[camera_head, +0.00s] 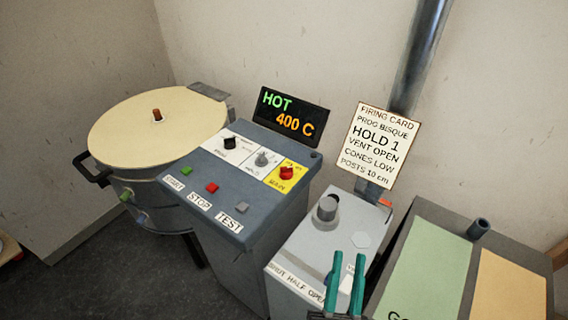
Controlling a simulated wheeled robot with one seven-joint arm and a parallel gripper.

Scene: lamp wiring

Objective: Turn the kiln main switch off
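The kiln control panel (255,193) is a grey sloped box in the middle of the view. A red rotary knob (287,173) sits on a yellow plate (287,184) at its right side; it looks like the main switch. The lettering on this plate is too small to read surely, and I cannot tell the knob's setting. My gripper (349,254) is at the lower right, with two teal fingers pointing up and apart. Nothing shows between them. It is in front of the vent box, to the right of and below the red knob, not touching it.
A black knob (230,143) and a grey knob (262,159) sit left of the red one. START, STOP and TEST buttons line the front. A display (287,117) reads HOT 400 C. The vent box (319,240) with a firing card (378,145) stands right; the round kiln (155,130) stands left.

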